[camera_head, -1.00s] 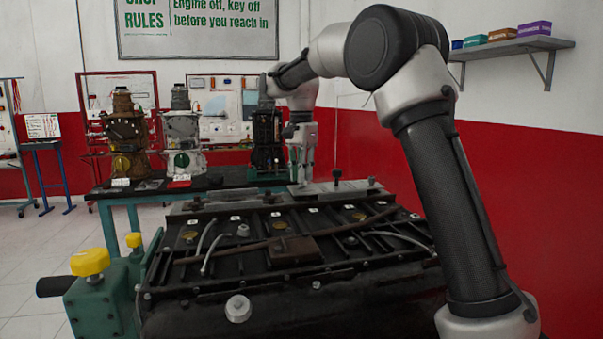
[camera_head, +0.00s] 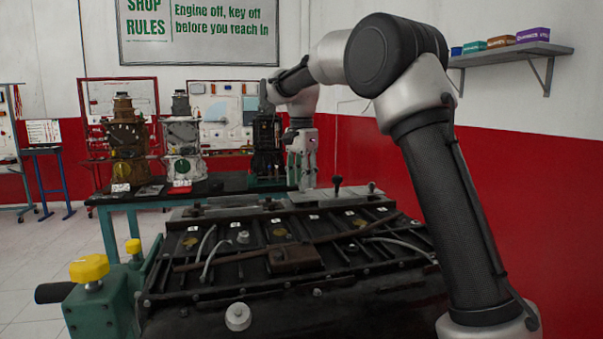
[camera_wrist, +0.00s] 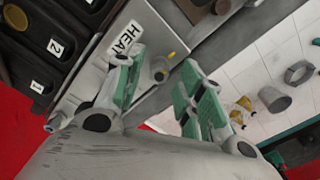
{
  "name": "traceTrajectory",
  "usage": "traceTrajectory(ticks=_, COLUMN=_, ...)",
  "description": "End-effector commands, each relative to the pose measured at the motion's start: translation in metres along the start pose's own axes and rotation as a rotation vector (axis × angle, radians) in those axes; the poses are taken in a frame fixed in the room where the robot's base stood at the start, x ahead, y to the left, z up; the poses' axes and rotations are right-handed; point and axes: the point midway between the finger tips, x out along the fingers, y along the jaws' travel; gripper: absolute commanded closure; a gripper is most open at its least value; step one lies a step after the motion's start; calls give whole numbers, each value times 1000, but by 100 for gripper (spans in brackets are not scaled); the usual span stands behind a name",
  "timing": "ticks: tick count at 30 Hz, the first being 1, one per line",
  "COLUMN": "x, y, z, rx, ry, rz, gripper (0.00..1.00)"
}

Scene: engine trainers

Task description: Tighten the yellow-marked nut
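The yellow-marked nut (camera_wrist: 159,73) shows in the wrist view as a small grey fitting with a yellow mark, on a light grey plate beside a label reading "HEA", the rest hidden. My gripper (camera_wrist: 160,62) has green-lined fingers spread apart, one on each side of the nut in the picture. The gripper is open, and I see a gap between each finger and the nut. In the head view my gripper (camera_head: 301,180) points down at the far edge of the black engine block (camera_head: 330,262). The nut cannot be made out there.
A green fixture with yellow knobs (camera_head: 89,268) stands at the block's left. Behind, a dark table (camera_head: 225,187) carries several engine trainers. Upright posts (camera_head: 337,184) rise near my gripper's right. A shelf (camera_head: 515,50) with boxes hangs on the right wall.

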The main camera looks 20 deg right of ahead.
Motion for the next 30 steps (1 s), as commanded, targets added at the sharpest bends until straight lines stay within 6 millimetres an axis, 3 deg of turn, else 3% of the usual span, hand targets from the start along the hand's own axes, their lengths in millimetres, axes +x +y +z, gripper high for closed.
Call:
traceTrajectory(ticks=5, x=-23, y=-1, z=0, rx=0, ry=1, rz=-4, gripper=62)
traceTrajectory(ticks=12, x=-77, y=-2, z=0, rx=0, ry=1, rz=-5, gripper=62)
traceTrajectory(ticks=18, x=-109, y=-1, z=0, rx=0, ry=1, rz=-3, gripper=62)
traceTrajectory(ticks=30, x=-119, y=0, z=0, rx=0, ry=0, rz=0, gripper=62)
